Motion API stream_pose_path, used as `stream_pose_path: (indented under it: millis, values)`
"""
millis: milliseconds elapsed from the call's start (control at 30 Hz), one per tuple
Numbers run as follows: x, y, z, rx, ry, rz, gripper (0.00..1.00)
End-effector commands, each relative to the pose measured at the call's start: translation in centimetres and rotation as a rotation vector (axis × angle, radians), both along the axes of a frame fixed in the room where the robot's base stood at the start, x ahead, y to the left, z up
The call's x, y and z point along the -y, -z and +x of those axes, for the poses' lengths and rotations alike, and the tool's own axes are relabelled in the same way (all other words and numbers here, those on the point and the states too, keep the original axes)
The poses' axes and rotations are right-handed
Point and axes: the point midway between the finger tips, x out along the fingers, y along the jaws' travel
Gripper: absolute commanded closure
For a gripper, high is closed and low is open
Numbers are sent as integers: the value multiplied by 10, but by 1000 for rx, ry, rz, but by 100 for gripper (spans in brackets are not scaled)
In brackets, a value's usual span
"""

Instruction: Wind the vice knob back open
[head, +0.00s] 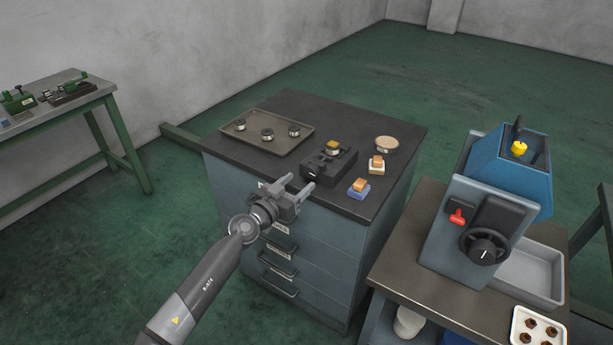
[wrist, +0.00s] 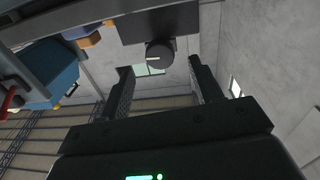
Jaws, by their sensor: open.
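The black vice (head: 340,168) stands on the dark top of the drawer cabinet, near its front edge, with a round metal part with an orange-brown top (head: 333,147) at its jaws. The dark round vice knob (wrist: 160,54) shows in the wrist view with a pale line on its face. My gripper (head: 300,183) is open and empty in front of the cabinet, at about the height of its top. In the wrist view my gripper's fingers (wrist: 161,66) stand apart on either side of the knob, with gaps; I cannot tell the exact distance. The knob does not show clearly in the head view.
On the cabinet top (head: 392,131) are a tray (head: 300,147) with round parts, a round dish (head: 387,143), and two small blocks with orange tops, one blue (head: 359,190) and one white (head: 376,167). A blue-grey machine (head: 450,236) stands on a bench at right.

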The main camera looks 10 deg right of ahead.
Motion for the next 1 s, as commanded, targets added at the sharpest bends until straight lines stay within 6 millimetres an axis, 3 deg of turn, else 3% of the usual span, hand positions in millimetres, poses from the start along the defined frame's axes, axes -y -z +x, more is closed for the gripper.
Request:
stream_pose_path:
  millis: [300,733,1000]
  values:
    - [30,0,26,0,1,1,41]
    - [35,0,31,0,-1,0,41]
    - [35,0,31,0,0,0,63]
